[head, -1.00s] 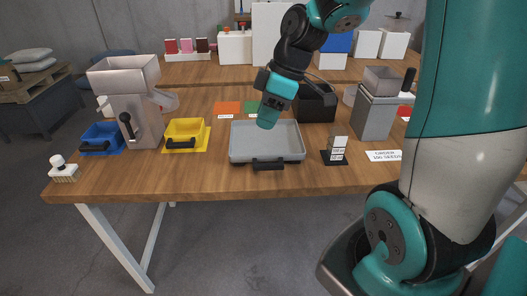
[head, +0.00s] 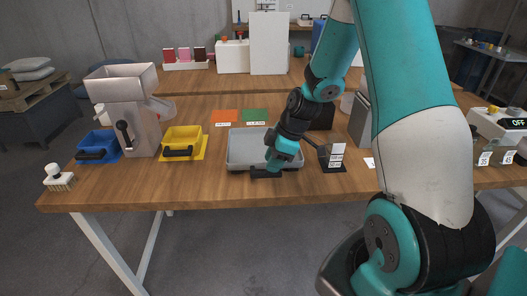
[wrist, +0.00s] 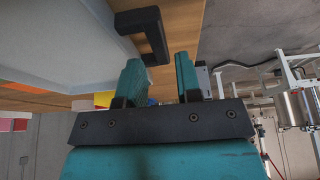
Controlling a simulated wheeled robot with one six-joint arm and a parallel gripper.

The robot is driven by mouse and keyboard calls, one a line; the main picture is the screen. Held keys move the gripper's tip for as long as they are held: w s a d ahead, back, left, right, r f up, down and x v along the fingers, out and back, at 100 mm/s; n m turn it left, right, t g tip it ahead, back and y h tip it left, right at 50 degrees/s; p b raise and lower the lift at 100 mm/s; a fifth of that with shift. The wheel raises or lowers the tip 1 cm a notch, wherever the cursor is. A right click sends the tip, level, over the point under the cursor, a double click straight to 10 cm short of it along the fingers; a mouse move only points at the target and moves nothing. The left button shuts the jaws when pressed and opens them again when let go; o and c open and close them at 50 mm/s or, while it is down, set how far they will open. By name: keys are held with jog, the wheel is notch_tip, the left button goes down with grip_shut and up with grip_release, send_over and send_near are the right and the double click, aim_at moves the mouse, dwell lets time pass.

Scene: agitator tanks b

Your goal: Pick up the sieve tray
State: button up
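The grey shallow tray, which I take as the sieve tray (head: 247,147), sits on the wooden table with its black handle (head: 262,174) on the near side. My gripper (head: 272,168) is at the tray's front edge, by the handle, and hides the tray's right part. In the wrist view the tray (wrist: 55,40) fills the upper left, and its black handle (wrist: 152,35) lies just beyond the fingertips. My gripper (wrist: 160,66) is open, with a clear gap between the two fingers. Nothing is held. Contact with the handle cannot be told.
A yellow tray (head: 183,139) and a blue tray (head: 98,146) stand left, beside a metal hopper machine (head: 137,110). A brush (head: 58,177) is at the front left corner. A small label stand (head: 335,157) is close on the right. Orange and green mats (head: 255,115) lie behind.

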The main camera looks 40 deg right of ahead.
aim_at(266, 173)
jog(key=p+x, duration=0.1)
jog(key=x, duration=0.4)
jog(key=shift+f, duration=0.15)
jog(key=shift+c, duration=0.2)
grip_shut()
jog(key=shift+w, duration=0.1)
